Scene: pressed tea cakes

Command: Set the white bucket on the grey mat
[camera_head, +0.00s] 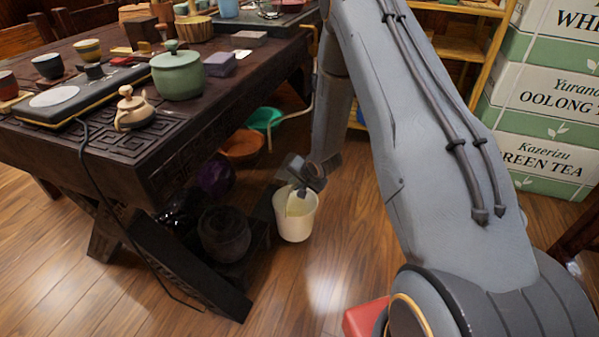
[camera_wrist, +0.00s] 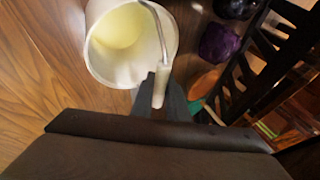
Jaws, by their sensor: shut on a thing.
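The white bucket (camera_head: 295,220) is near the right side of the dark wooden table, low over or on the wooden floor. It looks upright and its inside appears empty. In the wrist view the bucket (camera_wrist: 100,55) is at the upper left, with its mouth towards the camera. My gripper (camera_head: 300,190) is at the bucket's rim; in the wrist view my gripper (camera_wrist: 163,88) is shut on the pale grip of the bucket's wire handle. I cannot tell whether the bucket's base touches the floor. I cannot make out the grey mat in either view.
Tea boxes (camera_head: 540,95) stand right.

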